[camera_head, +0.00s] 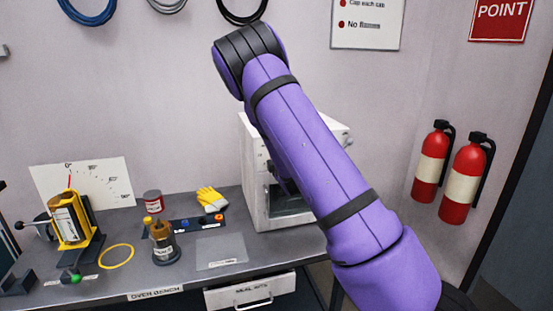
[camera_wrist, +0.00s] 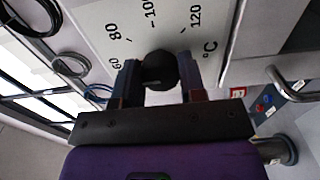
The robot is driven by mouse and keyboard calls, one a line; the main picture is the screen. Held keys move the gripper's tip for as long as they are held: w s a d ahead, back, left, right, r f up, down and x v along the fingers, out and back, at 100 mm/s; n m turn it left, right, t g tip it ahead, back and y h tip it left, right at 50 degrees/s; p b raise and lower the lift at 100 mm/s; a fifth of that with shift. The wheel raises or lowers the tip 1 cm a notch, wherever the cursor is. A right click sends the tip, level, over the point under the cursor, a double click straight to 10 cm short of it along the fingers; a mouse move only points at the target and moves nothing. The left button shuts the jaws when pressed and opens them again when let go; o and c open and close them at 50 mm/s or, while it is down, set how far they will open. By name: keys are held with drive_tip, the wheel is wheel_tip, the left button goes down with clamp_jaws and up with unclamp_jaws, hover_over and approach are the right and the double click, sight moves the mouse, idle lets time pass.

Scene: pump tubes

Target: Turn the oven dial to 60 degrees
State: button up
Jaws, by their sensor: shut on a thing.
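The oven (camera_head: 256,170) is a white box on the bench, partly hidden behind my purple arm in the head view. Its dial (camera_wrist: 158,68) is a round black knob in the wrist view, on a pale panel with printed marks (camera_wrist: 114,32) including 60, 80, 100, 120 and °C. My gripper (camera_wrist: 160,78) is shut on the dial, one finger on each side of it. The 60 mark is close to the left finger. I cannot make out where the dial points. In the head view my gripper and the dial are hidden.
The bench (camera_head: 190,265) holds a yellow stand with a bottle (camera_head: 68,225), a brown bottle (camera_head: 164,243), a red-and-white can (camera_head: 153,200) and yellow gloves (camera_head: 211,199). Two fire extinguishers (camera_head: 463,180) hang on the right wall. A drawer (camera_head: 250,291) is below the bench.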

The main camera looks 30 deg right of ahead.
drive_tip(key=o, duration=0.9)
drive_tip(key=v, duration=1.1)
drive_tip(key=shift+w, duration=0.1)
drive_tip(key=s+a+r+m+g+y, duration=0.4)
drive_tip(key=s+a+r+m+g, duration=0.35)
drive_tip(key=s+r+m, duration=0.45)
drive_tip(key=s+a+r+m+g, duration=0.1)
drive_tip(key=s+a+r, duration=0.1)
drive_tip(key=s, duration=0.5)
drive_tip(key=s+a+r+m+g, duration=0.1)
drive_tip(key=s+a+r+g, duration=0.1)
drive_tip(key=s, duration=0.6)
drive_tip(key=s+a+r+g+y, duration=0.1)
drive_tip(key=s+a+r, duration=0.2)
drive_tip(key=s, duration=0.4)
drive_tip(key=shift+s+a+r+m+g, duration=0.25)
drive_tip(key=shift+a+r+m+g, duration=0.15)
drive_tip(key=shift+a, duration=0.1)
